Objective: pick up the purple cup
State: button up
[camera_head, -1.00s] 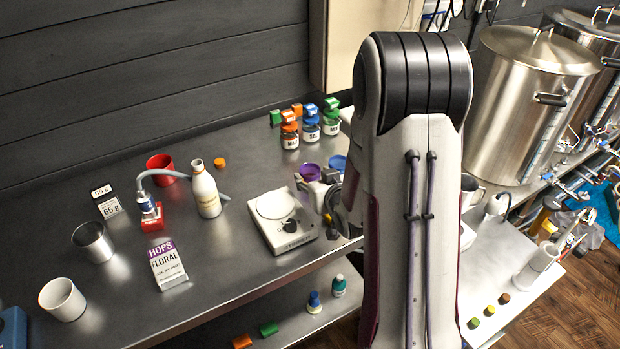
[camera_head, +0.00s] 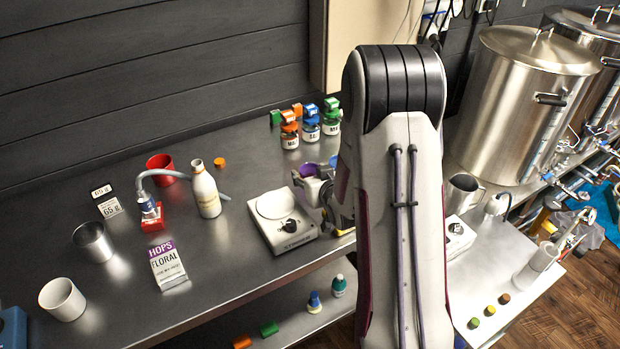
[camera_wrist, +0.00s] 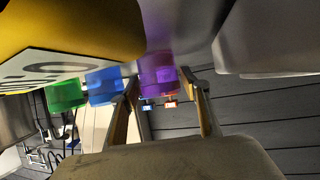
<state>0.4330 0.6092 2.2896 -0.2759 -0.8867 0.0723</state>
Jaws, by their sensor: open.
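The purple cup (camera_head: 309,169) stands on the steel table behind the white scale in the head view, partly hidden by my gripper (camera_head: 318,184). In the wrist view the purple cup (camera_wrist: 158,72) shows between the two open fingers of my gripper (camera_wrist: 166,88), nearer the left finger. Whether the fingers touch it I cannot tell. A blue cup (camera_wrist: 104,86) stands beside it on the left, and a green cup (camera_wrist: 65,95) beyond that.
A white scale (camera_head: 282,236) sits in front of my gripper. Several lidded jars (camera_head: 310,130) stand behind it. A white bottle (camera_head: 205,190), a red cup (camera_head: 160,168) and a hops box (camera_head: 168,263) are on the left. A large yellow labelled surface (camera_wrist: 75,32) fills the wrist view's upper left.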

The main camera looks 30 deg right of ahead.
jog(key=shift+w+f, duration=0.15)
jog(key=shift+w, duration=0.1)
dwell(0.3)
jog(key=c, duration=0.9)
jog(key=shift+r, duration=0.35)
jog(key=shift+r, duration=4.55)
jog(key=shift+r, duration=0.15)
